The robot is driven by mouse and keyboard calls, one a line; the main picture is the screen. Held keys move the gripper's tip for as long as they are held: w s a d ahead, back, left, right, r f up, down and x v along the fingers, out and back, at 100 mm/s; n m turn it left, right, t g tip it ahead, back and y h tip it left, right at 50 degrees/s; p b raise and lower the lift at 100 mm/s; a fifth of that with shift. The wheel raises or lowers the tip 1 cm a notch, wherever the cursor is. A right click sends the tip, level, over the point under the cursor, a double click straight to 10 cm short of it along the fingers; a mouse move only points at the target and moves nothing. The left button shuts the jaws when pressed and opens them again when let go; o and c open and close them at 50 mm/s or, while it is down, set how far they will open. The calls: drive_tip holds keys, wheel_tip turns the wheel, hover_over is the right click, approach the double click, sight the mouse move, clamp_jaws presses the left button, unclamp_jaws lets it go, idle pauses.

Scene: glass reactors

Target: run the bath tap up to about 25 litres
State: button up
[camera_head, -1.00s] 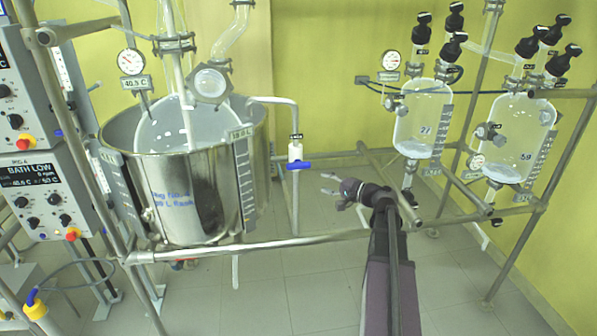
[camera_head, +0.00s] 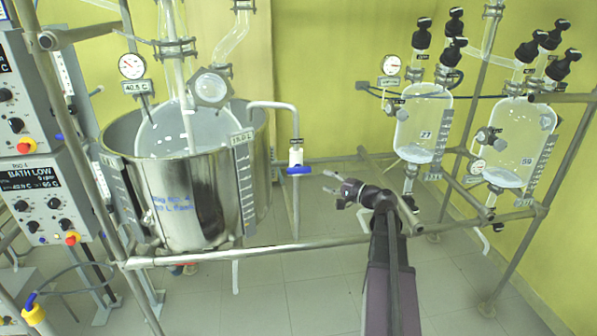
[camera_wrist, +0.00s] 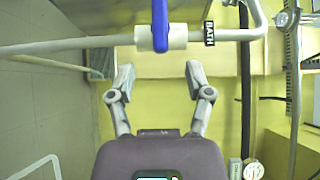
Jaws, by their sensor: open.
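The bath tap, a white valve body with a blue lever handle (camera_head: 299,171), sits on a thin pipe that bends over the rim of the steel bath (camera_head: 192,195). In the wrist view the blue handle (camera_wrist: 160,25) lies across the white pipe, beside a tag reading BATH. The panel reads BATH LOW. My gripper (camera_head: 334,188) is open and empty, to the right of the tap and apart from it. In the wrist view its fingers (camera_wrist: 160,78) point toward the handle with a gap between.
A horizontal frame rail (camera_head: 290,246) runs in front of the bath, below my gripper. Two glass vessels (camera_head: 424,125) hang on a frame at the right, with lower bars near my arm. A control panel (camera_head: 45,200) stands at the left. Clear floor shows beneath.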

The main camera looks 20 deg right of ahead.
sight(303, 172)
drive_tip(key=x, duration=1.1)
drive_tip(key=shift+w+a, duration=0.1)
drive_tip(key=shift+w, duration=0.2)
clamp_jaws()
